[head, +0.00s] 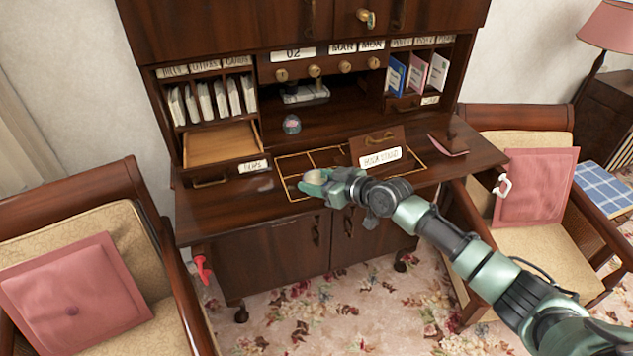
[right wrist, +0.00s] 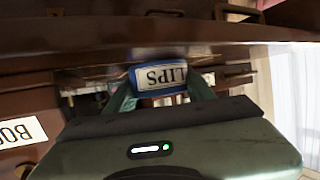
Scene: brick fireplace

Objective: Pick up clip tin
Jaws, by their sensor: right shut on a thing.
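The clip tin (right wrist: 160,78) is a small blue tin with a white label; the letters "LIPS" show upside down in the right wrist view. My right gripper (right wrist: 162,92) is shut on it, with one green finger on each side. In the head view my right gripper (head: 313,183) is at the front of the desk, over the gold-outlined area. The tin is not clearly visible there, and I cannot tell whether it touches the desk. My left gripper is not in view.
The wooden desk (head: 225,215) has an open drawer (head: 215,146) at left and a "BOOKSTAND" sign (head: 380,157) right of my gripper. A small glass-like object (head: 291,124) stands behind. Chairs with pink cushions (head: 75,292) flank the desk.

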